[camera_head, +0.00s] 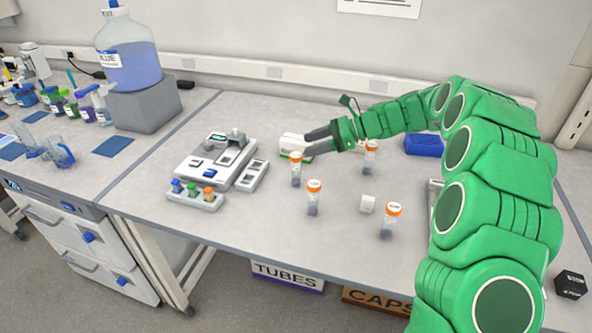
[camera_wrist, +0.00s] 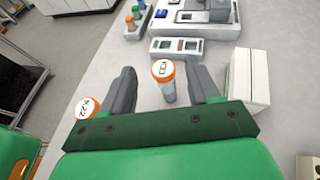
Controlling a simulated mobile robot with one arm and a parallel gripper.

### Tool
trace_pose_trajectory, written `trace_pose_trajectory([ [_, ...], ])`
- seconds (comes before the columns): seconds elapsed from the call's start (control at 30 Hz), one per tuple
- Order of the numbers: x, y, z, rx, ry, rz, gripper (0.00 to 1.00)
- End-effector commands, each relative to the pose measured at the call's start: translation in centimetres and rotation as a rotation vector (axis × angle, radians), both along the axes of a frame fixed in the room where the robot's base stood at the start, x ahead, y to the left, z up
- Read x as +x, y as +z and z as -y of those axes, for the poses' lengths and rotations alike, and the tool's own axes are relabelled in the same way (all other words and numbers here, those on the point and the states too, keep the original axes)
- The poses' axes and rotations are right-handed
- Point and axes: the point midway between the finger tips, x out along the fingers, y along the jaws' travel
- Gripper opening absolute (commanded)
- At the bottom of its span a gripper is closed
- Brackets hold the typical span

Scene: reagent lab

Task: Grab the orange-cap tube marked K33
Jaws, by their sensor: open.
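Several orange-cap tubes stand upright on the bench. One tube (camera_head: 296,170) is by my gripper's fingertips; in the wrist view this tube (camera_wrist: 165,82) stands between the spread fingers, with no clear grip on it. Its cap mark is too small to read surely. A second tube (camera_head: 314,198) stands nearer the front; a cap in the wrist view (camera_wrist: 87,108), outside the left finger, has a mark like K22. Others stand behind the arm's wrist (camera_head: 371,157) and at the front right (camera_head: 388,222). I cannot tell which is K33. My gripper (camera_head: 306,143) is open.
A white box (camera_wrist: 250,78) stands close outside the right finger. A grey instrument (camera_head: 215,160) and a small rack with coloured caps (camera_head: 195,196) are to the left. A blue box (camera_head: 424,145) is at the back.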

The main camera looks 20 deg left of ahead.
Motion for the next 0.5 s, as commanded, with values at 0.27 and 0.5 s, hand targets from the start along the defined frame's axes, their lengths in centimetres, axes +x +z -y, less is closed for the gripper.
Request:
trace_pose_trajectory([
  [0.27, 0.1, -4.4, 0.0, -0.001, -0.001, 0.000, 0.61],
  [0.5, -0.4, -5.3, -1.3, 0.000, 0.002, 0.001, 0.61],
])
